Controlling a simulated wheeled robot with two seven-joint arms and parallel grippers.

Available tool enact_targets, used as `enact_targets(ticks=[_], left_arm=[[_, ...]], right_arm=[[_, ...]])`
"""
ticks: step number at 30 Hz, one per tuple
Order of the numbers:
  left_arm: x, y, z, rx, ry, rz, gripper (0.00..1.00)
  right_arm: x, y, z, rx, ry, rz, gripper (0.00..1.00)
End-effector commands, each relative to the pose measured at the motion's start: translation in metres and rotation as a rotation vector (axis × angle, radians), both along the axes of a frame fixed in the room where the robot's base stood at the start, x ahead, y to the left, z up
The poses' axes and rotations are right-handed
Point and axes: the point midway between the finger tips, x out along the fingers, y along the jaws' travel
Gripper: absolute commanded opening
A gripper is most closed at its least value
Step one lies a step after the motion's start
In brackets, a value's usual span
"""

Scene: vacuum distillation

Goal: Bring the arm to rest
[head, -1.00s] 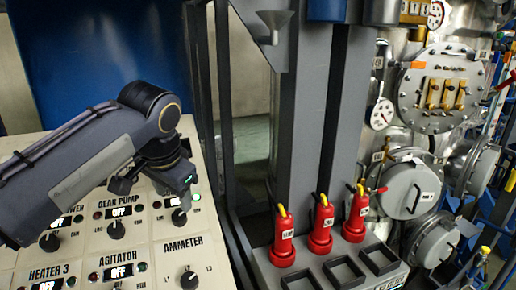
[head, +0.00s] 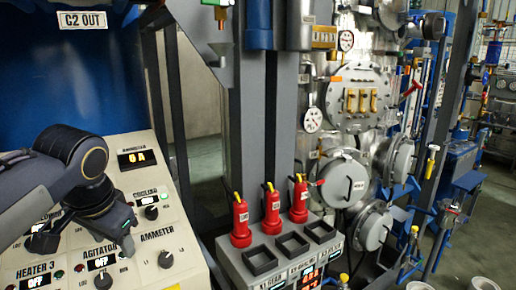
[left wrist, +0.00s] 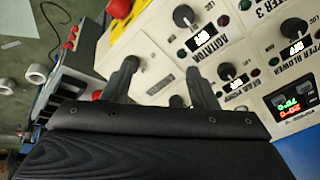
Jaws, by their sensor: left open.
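My left arm reaches in from the left in the head view, with its gripper (head: 124,236) over the sloped control panel (head: 185,255). The gripper is beside the cooling knob (head: 151,212), above the agitator knob (head: 103,281). In the left wrist view, the two fingers (left wrist: 162,80) stand apart with nothing between them, in front of the panel face. I cannot tell how far they are from it. The arm hides part of the panel's upper left. My right gripper is not in view.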

Motion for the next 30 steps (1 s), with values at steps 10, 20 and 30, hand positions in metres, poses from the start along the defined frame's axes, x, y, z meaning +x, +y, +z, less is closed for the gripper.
enact_targets(ticks=[10,20,30], left_arm=[[-0.047,-0.005,-0.047,-0.102,-0.015,0.039,0.53],[-0.134,-0.028,-0.148,-0.398,-0.07,0.196,0.53],[-0.177,-0.058,-0.211,-0.636,-0.116,0.338,0.53]], right_arm=[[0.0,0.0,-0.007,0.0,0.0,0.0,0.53],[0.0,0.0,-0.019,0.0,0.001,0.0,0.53],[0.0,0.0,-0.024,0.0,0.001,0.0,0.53]])
